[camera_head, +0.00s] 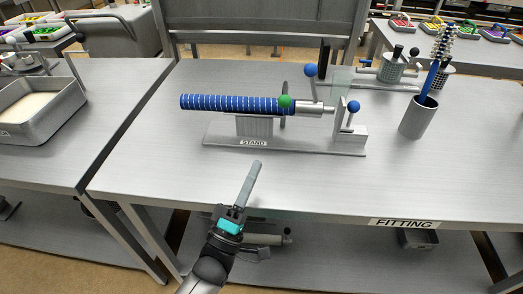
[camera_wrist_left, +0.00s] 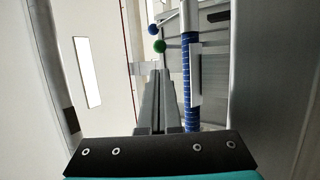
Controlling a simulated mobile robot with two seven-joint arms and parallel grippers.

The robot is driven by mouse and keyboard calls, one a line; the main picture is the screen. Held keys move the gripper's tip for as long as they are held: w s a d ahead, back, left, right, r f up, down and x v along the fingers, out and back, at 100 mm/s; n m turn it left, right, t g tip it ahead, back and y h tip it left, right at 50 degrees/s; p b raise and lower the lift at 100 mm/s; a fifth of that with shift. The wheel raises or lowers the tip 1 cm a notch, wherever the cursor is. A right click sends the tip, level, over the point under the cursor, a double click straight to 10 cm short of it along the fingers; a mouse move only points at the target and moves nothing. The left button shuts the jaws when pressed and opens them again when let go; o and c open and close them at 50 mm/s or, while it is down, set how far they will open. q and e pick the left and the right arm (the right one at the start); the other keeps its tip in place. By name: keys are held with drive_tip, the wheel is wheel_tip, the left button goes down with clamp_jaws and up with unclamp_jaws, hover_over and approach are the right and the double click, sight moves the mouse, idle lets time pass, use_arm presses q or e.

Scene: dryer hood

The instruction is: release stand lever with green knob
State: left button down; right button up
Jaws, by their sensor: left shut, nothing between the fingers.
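The green knob (camera_head: 285,101) sits on a lever (camera_head: 284,88) at the stand, in front of the blue striped hose (camera_head: 235,104). The hose lies horizontally on the stand (camera_head: 222,136), with a metal fitting (camera_head: 310,108) at its right end. My left gripper (camera_head: 255,168) is shut and empty, above the table's front area, nearer than the stand and apart from the knob. In the left wrist view the green knob (camera_wrist_left: 159,46) shows just beyond the closed fingertips (camera_wrist_left: 160,75), with the blue hose (camera_wrist_left: 190,80) to the right. My right gripper is not visible.
Blue-knobbed levers (camera_head: 310,70) and (camera_head: 353,107) stand to the right of the green knob. A metal cup (camera_head: 418,118) with brushes is at the right. A grey tray (camera_head: 40,115) lies on the left table. The table's front is clear.

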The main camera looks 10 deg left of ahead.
use_arm(q)
approach(284, 101)
drive_tip(key=w+d, duration=0.2)
drive_tip(key=w, duration=0.3)
drive_tip(key=shift+w+r, duration=0.3)
drive_tip(key=shift+r, duration=0.5)
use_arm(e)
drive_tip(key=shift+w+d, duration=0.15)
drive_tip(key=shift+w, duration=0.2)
use_arm(q)
drive_tip(key=shift+r, duration=0.1)
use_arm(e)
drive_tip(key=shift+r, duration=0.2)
